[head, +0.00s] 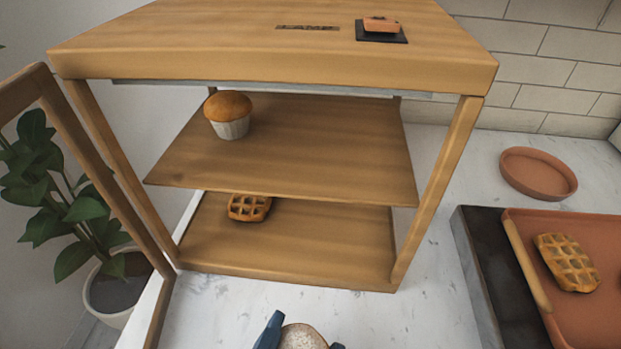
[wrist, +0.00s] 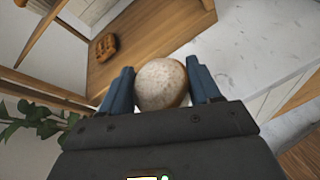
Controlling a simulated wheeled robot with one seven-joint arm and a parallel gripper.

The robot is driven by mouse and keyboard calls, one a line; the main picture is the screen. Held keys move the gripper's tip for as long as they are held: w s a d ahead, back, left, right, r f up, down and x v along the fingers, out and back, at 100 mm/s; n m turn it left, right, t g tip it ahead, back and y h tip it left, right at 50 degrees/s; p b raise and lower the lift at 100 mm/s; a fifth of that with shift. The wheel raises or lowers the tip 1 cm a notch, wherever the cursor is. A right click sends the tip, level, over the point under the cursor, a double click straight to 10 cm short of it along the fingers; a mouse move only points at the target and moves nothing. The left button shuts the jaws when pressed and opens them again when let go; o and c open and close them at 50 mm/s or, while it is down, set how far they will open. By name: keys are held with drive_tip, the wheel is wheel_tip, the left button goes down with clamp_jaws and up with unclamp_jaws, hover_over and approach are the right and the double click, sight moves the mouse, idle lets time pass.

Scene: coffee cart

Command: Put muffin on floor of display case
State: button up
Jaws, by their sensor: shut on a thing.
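My gripper (head: 304,341) shows at the bottom edge of the head view, its blue fingers shut on a round, pale, speckled baked piece (head: 302,338). The held piece also shows between the fingers in the wrist view (wrist: 161,84), with a brown edge; I cannot tell whether it is a muffin. It is held in front of the wooden display case (head: 440,190), outside it. The case's floor (head: 320,248) bears a waffle (head: 249,207) at the back left. A muffin (head: 229,115) with a brown top and white cup stands on the shelf (head: 320,150) above.
The case's framed door (head: 100,160) stands open on the left, beside a potted plant (head: 70,210). A tray (head: 590,320) with a waffle (head: 567,262) and a round dish (head: 538,173) are at right. The case floor's front and right are clear.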

drive_tip(key=w+d, duration=0.1)
drive_tip(key=w, duration=0.3)
drive_tip(key=w+d, duration=0.2)
drive_tip(key=w, duration=0.3)
drive_tip(key=w+d, duration=0.1)
drive_tip(key=w, duration=0.4)
drive_tip(key=shift+d+r, duration=0.1)
drive_tip(key=shift+d, duration=0.2)
drive_tip(key=w, duration=0.1)
drive_tip(key=w+d, duration=0.1)
drive_tip(key=w, duration=0.1)
drive_tip(key=shift+w+d+p, duration=0.1)
drive_tip(key=shift+w+p, duration=0.2)
drive_tip(key=shift+p, duration=0.05)
drive_tip(key=shift+s+f, duration=0.15)
drive_tip(key=shift+f, duration=0.65)
drive_tip(key=o, duration=1.2)
drive_tip(key=shift+c, duration=0.2)
drive_tip(key=v, duration=1.2)
